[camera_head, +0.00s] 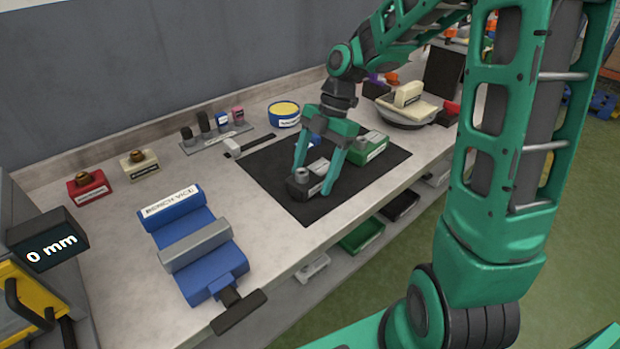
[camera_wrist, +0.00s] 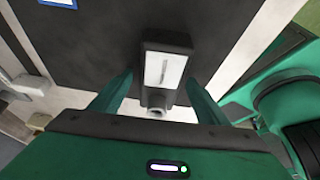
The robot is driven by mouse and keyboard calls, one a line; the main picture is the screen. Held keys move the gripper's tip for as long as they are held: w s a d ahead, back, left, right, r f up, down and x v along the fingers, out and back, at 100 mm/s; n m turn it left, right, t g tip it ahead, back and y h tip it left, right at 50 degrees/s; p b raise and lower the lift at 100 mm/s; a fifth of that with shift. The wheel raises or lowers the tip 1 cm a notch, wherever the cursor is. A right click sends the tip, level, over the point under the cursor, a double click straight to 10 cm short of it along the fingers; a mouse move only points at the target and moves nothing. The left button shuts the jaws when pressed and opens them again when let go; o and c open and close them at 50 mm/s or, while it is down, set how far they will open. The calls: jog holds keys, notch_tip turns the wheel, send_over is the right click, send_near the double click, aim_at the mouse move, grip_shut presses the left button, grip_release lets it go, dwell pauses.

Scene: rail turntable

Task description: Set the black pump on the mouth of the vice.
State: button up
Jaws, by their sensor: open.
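The black pump (camera_head: 306,184) lies on the black mat (camera_head: 379,185) on the bench, a dark block with a pale label and a grey round fitting. My gripper (camera_head: 318,180) is over it, with green fingers on either side and open. In the wrist view the pump (camera_wrist: 168,66) sits between and ahead of the open fingers of my gripper (camera_wrist: 158,90). I cannot tell whether the fingers touch it. The blue bench vice (camera_head: 196,250) stands at the front left of the bench, with grey jaws and a dark handle toward the front edge. Nothing rests on it.
A green box (camera_head: 372,148) is on the mat beside the pump. A hammer (camera_head: 243,147) lies at the mat's back edge. Red (camera_head: 89,185) and cream (camera_head: 139,164) blocks with brass fittings stand behind the vice. The bench between mat and vice is clear.

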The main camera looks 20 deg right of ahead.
jog(key=shift+f, duration=0.2)
jog(key=c, duration=1.7)
jog(key=shift+o, duration=0.2)
jog(key=shift+r, duration=0.15)
